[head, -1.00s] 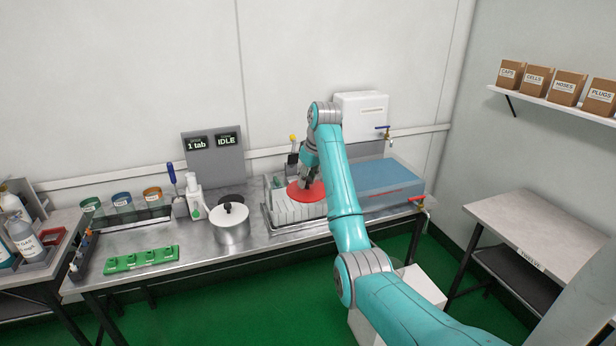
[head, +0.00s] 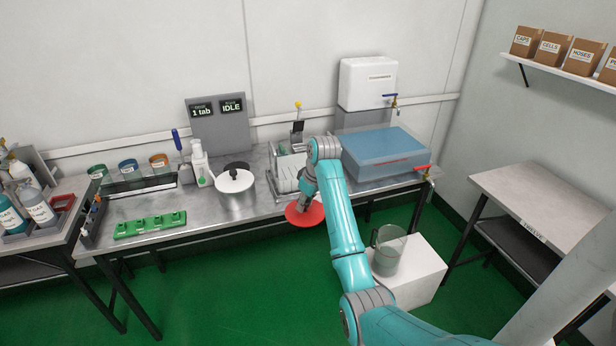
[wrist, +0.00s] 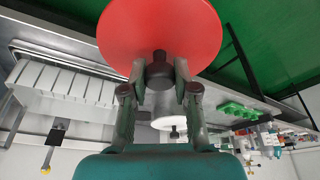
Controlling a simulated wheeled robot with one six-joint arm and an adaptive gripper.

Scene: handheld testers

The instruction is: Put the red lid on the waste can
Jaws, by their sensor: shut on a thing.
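The red lid (head: 305,216) is a flat round disc held roughly level in front of the bench's front edge, above the green floor. My gripper (head: 308,203) is above the lid. In the wrist view the lid (wrist: 160,28) fills the top middle, and my gripper (wrist: 160,85) is shut on its dark knob. No can is plainly marked as the waste can. A clear, open-topped container with a handle (head: 388,255) stands on a white block to the right of the lid, lower down, partly behind my arm; I cannot tell if it is the waste can.
A rack of white plates (head: 287,178) stands on the bench behind the lid. The white block (head: 420,270) stands on the open green floor.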

